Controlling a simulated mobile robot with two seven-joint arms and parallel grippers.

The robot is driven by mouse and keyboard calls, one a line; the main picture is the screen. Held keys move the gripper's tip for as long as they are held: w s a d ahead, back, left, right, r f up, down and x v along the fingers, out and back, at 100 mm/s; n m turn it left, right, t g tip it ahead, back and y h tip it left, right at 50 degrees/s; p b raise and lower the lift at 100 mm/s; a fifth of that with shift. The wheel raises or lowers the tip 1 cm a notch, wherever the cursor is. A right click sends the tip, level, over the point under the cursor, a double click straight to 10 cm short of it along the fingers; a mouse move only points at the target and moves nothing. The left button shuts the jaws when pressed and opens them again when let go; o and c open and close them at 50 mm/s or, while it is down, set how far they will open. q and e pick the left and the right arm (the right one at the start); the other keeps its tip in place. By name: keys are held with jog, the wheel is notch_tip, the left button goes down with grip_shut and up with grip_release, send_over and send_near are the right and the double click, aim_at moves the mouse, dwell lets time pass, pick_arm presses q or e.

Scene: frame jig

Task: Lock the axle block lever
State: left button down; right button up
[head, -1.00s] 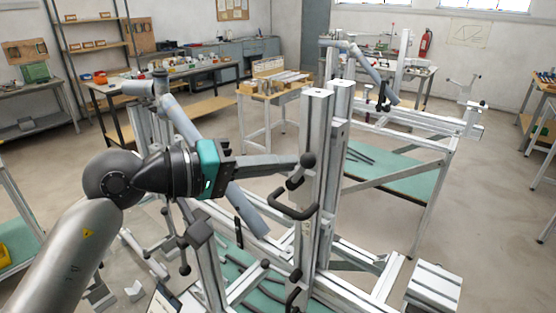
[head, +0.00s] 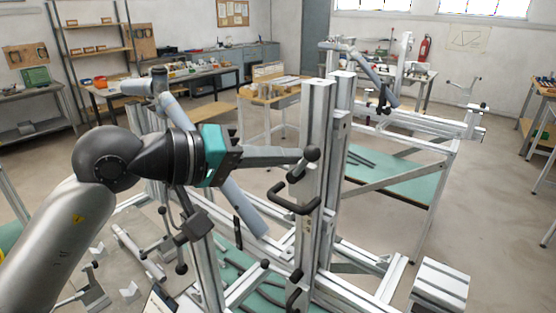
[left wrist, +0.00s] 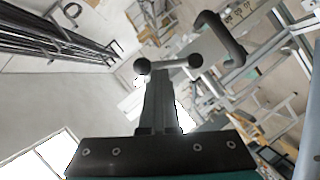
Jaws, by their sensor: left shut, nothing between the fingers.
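The axle block lever (head: 302,166) is a short bar with black ball knobs, mounted on the upright aluminium post in the middle of the head view. It also shows in the left wrist view (left wrist: 172,63), with a knob at each end, just past my fingertips. My left gripper (head: 302,156) reaches in from the left with its fingers shut and empty. Its tips are at or very near the lever's upper knob; I cannot tell if they touch. In the left wrist view the shut fingers (left wrist: 158,78) point at the lever bar. My right gripper is not in view.
A black U-shaped handle (head: 293,199) sits on the post just below the lever. The tall aluminium posts (head: 318,125) and grey slanted tubes (head: 242,205) crowd the space around the gripper. Open floor (head: 510,210) lies to the right.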

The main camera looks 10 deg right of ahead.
pick_arm(q)
jog(key=shift+s+d+f+m+t+y+b, duration=0.65)
jog(key=shift+m+b, duration=0.55)
jog(key=shift+b, duration=1.3)
jog(key=shift+s+d+f+m+t+y+b, duration=0.4)
jog(key=shift+m+y+b, duration=0.6)
jog(key=shift+b, duration=1.5)
jog(key=shift+s+d+f+m+t+y+b, duration=0.35)
jog(key=shift+s+m+t+y+b, duration=0.35)
jog(key=shift+m+b, duration=1.25)
jog(key=shift+a+n+b, duration=0.1)
jog(key=shift+n+b, duration=0.45)
jog(key=shift+b, duration=0.05)
